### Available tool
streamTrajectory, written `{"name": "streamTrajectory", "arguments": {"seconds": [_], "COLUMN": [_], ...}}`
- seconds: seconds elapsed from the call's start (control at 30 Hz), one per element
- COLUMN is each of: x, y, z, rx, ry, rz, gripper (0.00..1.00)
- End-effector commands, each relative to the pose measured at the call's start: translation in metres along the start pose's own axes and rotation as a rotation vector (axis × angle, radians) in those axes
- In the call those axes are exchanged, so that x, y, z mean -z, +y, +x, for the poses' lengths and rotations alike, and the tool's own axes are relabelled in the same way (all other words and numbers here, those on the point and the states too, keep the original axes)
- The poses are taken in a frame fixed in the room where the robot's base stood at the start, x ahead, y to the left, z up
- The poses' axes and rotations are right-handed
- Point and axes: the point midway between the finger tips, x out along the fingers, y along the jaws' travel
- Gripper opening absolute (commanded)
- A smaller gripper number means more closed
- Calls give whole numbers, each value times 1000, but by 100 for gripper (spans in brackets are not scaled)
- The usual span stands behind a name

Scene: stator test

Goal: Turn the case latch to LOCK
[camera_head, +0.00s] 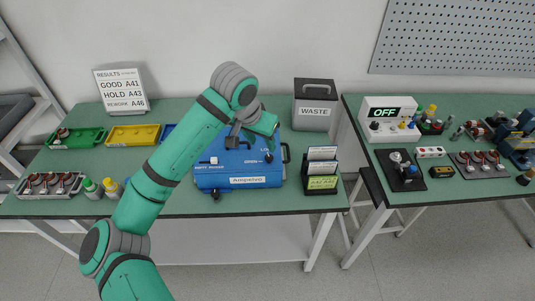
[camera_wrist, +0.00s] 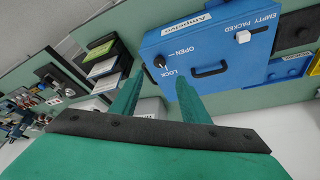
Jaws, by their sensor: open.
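The blue case (camera_head: 238,181) lies on the left green-topped bench, with a white name label on its front edge. In the wrist view the blue case (camera_wrist: 215,50) shows a dark round latch knob (camera_wrist: 158,62) between the printed words OPEN and LOCK. Which word the knob points to is too small to tell. My gripper (camera_wrist: 160,75) is open, its two green fingers on either side of the knob in the picture and nothing held. Whether they touch it cannot be told. In the head view my wrist partly hides the case top.
A black handle (camera_wrist: 210,71) and a white slider (camera_wrist: 243,37) by EMPTY PACKED sit on the case. A card holder (camera_head: 321,170) stands right of it, the WASTE bin (camera_head: 313,110) behind. Yellow (camera_head: 133,135) and green trays (camera_head: 78,141) lie left. A gap separates the benches.

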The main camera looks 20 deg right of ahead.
Motion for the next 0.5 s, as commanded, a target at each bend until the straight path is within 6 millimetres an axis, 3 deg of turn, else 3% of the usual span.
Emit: {"name": "streamTrajectory", "arguments": {"seconds": [0.5], "x": [0], "y": [1], "z": [83], "rx": [-2], "ry": [1], "rz": [0], "gripper": [42]}}
